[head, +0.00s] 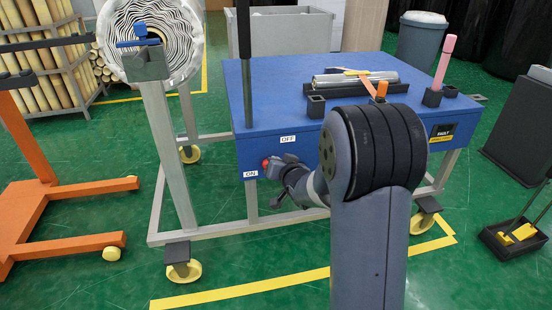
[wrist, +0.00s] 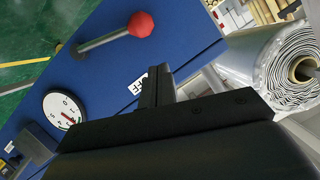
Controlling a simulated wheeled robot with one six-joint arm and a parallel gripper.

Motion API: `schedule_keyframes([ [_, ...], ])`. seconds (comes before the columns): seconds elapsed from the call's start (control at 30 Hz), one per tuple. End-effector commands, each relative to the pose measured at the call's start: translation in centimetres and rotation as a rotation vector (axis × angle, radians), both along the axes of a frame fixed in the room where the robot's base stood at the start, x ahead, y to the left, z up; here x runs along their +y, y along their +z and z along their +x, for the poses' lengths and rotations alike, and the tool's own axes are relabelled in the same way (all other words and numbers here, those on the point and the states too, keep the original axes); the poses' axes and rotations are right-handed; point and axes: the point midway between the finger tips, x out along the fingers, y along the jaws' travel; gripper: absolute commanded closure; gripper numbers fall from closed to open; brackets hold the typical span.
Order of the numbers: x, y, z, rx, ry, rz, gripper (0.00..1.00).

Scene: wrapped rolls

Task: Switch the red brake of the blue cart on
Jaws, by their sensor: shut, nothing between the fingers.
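The blue cart (head: 235,105) stands in the middle of the head view. Its red brake knob (head: 266,163) shows on the front face, just right of the ON label (head: 250,174) and below left of the OFF label (head: 288,139). In the wrist view the red knob (wrist: 141,24) sits at the end of a bare metal lever (wrist: 103,40). The OFF label (wrist: 138,84) is partly covered by my fingers. My gripper (wrist: 158,82) is shut and empty, seen apart from the knob. In the head view my arm hides part of the cart front and the lever.
A round dial (wrist: 64,106) is on the cart face. A large wrapped roll (head: 155,40) on a grey stand is at the cart's left. An orange frame (head: 60,245) stands further left. A dustpan (head: 510,240) lies at right. Green floor is clear in front.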

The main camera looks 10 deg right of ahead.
Motion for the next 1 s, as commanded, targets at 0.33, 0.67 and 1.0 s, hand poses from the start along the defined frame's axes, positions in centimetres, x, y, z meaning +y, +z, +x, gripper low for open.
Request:
schedule_keyframes([
  [0.33,-0.4,2.0,-5.2,-0.004,-0.001,0.0,1.0],
  [0.67,-0.5,2.1,-5.9,-0.005,-0.002,0.0,1.0],
  [1.0,-0.4,2.0,-5.8,-0.005,-0.002,0.0,1.0],
])
